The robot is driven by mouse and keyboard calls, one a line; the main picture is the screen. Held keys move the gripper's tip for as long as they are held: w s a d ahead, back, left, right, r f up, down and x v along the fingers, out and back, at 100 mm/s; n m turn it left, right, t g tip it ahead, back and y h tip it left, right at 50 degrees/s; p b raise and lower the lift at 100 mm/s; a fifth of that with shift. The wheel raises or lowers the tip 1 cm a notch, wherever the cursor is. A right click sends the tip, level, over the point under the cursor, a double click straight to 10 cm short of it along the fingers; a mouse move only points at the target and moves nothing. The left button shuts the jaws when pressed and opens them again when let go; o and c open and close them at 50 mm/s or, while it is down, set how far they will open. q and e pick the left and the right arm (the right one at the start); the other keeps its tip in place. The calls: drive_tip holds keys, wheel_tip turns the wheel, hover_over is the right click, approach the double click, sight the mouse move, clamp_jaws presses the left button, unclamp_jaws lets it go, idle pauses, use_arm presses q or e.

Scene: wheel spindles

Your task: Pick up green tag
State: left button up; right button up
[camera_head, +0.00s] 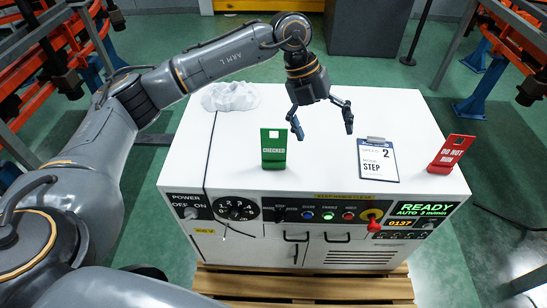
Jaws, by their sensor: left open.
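The green tag (273,149), with a white "CHECKED" label, stands upright near the front edge of the white cabinet's top (330,100). My left gripper (322,128) is open and empty above the cabinet top, to the right of the green tag and apart from it. Its two fingers point down and are spread wide. My right gripper is not in view.
A card reading "STEP 2" (377,160) lies to the right of my left gripper. A red "DO NOT RUN" tag (452,153) stands at the right corner. A crumpled pale cloth (230,96) lies at the back left. The front panel has several knobs and buttons (328,215).

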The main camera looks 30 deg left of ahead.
use_arm(q)
drive_tip(key=a+r+y, duration=0.1)
drive_tip(key=a, duration=0.3)
drive_tip(key=a+r+n+y, duration=0.1)
drive_tip(key=a+y, duration=0.1)
drive_tip(key=a, duration=0.2)
drive_tip(key=w+a+r+n+y, duration=0.1)
drive_tip(key=a, duration=0.3)
drive_tip(key=shift+r+y, duration=0.3)
drive_tip(key=shift+y, duration=0.1)
drive_tip(key=p, duration=0.1)
hover_over(274, 140)
wheel_tip(274, 140, down, 8)
drive_tip(key=shift+w+a+f+n+p, duration=0.15)
drive_tip(key=shift+f+n+p, duration=0.15)
drive_tip(key=shift+f, duration=0.3)
wheel_tip(274, 140, down, 4)
drive_tip(key=shift+f+p, duration=0.2)
drive_tip(key=shift+p, duration=0.35)
drive_tip(key=shift+c, duration=0.5)
drive_tip(key=c, duration=1.5)
drive_tip(key=shift+c, duration=0.2)
